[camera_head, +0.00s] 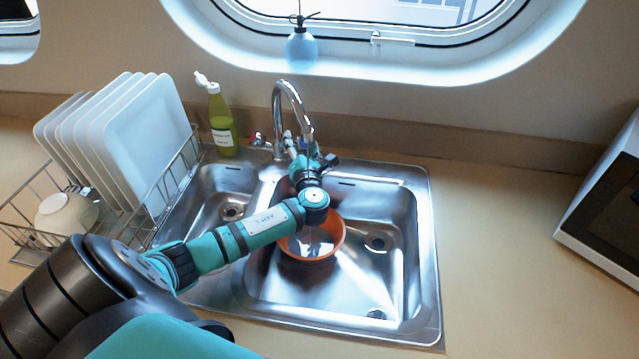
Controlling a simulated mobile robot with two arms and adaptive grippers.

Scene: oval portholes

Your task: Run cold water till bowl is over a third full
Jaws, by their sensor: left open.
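An orange bowl (334,246) sits upright in the right basin of the steel sink (405,270). My left forearm hides part of it. A pale, shiny patch shows inside the bowl; I cannot tell how deep any water is. The curved chrome tap (277,100) stands behind the sink, with a red-marked handle (257,138) on its left. My left gripper (295,148) is open close to the tap's base, below the spout. My arm hides the tap's other handle and the space under the spout, so contact and running water are unclear. My right gripper is out of view.
A wire rack (172,193) with white plates (150,130) and a pale bowl (65,215) stands left. A green bottle (221,125) stands behind the left basin. A white appliance (605,205) stands far right. The counter (490,220) between is clear.

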